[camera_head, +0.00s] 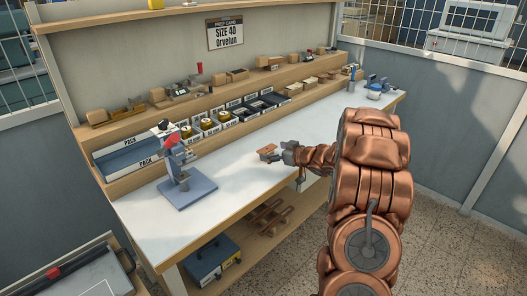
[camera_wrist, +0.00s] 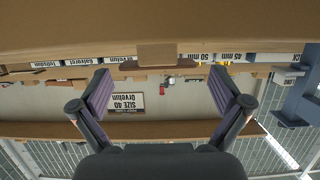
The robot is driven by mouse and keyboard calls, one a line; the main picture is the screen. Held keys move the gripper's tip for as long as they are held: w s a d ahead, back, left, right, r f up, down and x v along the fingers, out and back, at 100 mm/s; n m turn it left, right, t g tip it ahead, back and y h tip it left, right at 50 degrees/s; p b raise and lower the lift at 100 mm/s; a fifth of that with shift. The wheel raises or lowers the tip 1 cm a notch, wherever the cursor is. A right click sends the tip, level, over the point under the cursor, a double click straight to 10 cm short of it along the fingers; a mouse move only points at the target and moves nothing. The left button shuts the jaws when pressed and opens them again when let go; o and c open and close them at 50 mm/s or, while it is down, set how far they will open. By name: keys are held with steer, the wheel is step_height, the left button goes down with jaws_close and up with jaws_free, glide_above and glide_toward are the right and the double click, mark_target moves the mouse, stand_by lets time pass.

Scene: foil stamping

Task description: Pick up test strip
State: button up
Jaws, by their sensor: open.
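A small flat brown piece (camera_head: 267,151), which looks like the test strip, is at the tip of my gripper (camera_head: 287,152) in the head view, over the white bench top. I cannot tell whether it touches the fingers. In the wrist view, which is upside down, my gripper (camera_wrist: 162,92) is open, its two purple-padded fingers wide apart. A brown strip-like piece (camera_wrist: 160,54) shows ahead, centred between the fingers and apart from both pads.
The blue-grey stamping press (camera_head: 187,188) stands left on the bench (camera_head: 218,195). Behind it are a blue tray (camera_head: 128,157), labelled bins (camera_head: 208,126) and a wooden shelf with blocks. A sign (camera_head: 225,34) hangs above. The bench top between press and gripper is clear.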

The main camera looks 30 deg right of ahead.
steer(key=shift+w+f, duration=0.2)
steer(key=shift+w, duration=0.4)
steer(key=c, duration=0.5)
steer(key=shift+r, duration=0.1)
